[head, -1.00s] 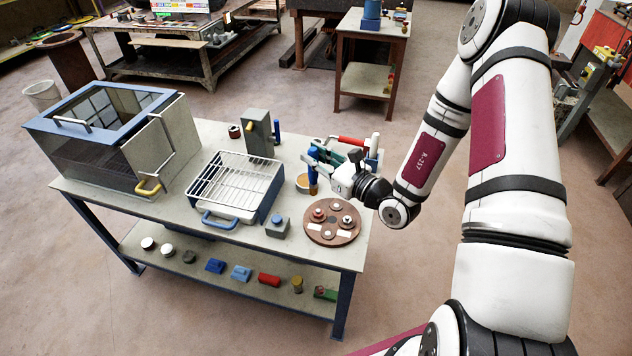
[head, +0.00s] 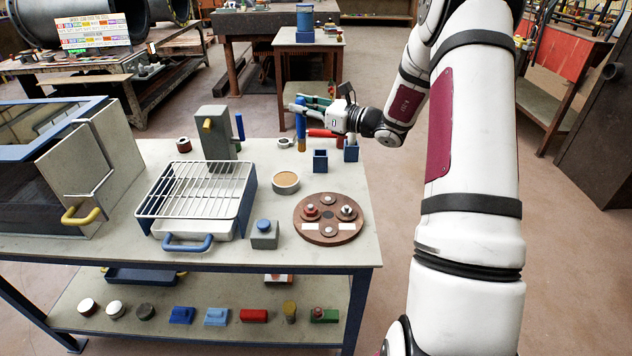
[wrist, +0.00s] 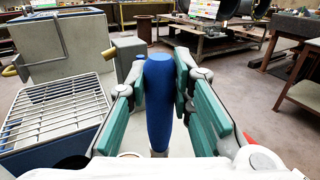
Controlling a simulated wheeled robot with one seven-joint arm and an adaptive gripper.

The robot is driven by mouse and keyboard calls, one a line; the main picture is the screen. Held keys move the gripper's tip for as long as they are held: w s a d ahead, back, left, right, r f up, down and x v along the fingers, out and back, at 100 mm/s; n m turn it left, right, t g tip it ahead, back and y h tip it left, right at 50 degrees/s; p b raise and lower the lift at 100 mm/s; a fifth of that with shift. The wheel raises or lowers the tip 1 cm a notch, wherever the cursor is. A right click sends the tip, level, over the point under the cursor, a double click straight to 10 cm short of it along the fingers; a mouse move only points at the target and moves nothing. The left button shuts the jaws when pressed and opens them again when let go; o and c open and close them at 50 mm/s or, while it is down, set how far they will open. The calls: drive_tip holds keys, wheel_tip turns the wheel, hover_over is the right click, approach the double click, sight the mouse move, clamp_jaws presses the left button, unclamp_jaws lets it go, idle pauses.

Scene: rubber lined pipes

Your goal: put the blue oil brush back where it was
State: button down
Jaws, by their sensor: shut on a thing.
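The blue oil brush (head: 300,122) is upright in my gripper (head: 306,108), its tan lower end pointing down near the table's back edge. In the wrist view its blue handle (wrist: 158,100) stands between the green finger pads of my gripper (wrist: 161,82); its lower end is hidden there. In the head view, a small blue square open-topped holder (head: 320,162) stands just right of the brush's lower end. A second blue holder (head: 351,152) is farther right. A round cup with a tan filling (head: 285,181) sits nearer the front.
A wire rack on a blue-handled tray (head: 200,190) and a grey block (head: 214,135) with a blue rod beside it stand left. A brown round plate (head: 330,232) holds small parts at front right. A red-handled tool (head: 324,134) lies behind the holders.

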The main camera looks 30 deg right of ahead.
drive_tip(key=w+d+b, duration=0.1)
drive_tip(key=d+b, duration=0.4)
drive_tip(key=d, duration=0.2)
wheel_tip(320, 180, down, 9)
drive_tip(key=b, duration=0.3)
drive_tip(key=shift+w+f+m+h, duration=0.2)
drive_tip(key=shift+m+h, duration=0.1)
drive_tip(key=shift+h, duration=0.1)
drive_tip(key=shift+a+f, duration=0.1)
drive_tip(key=c, duration=1.4)
unclamp_jaws()
drive_tip(key=shift+f, duration=0.1)
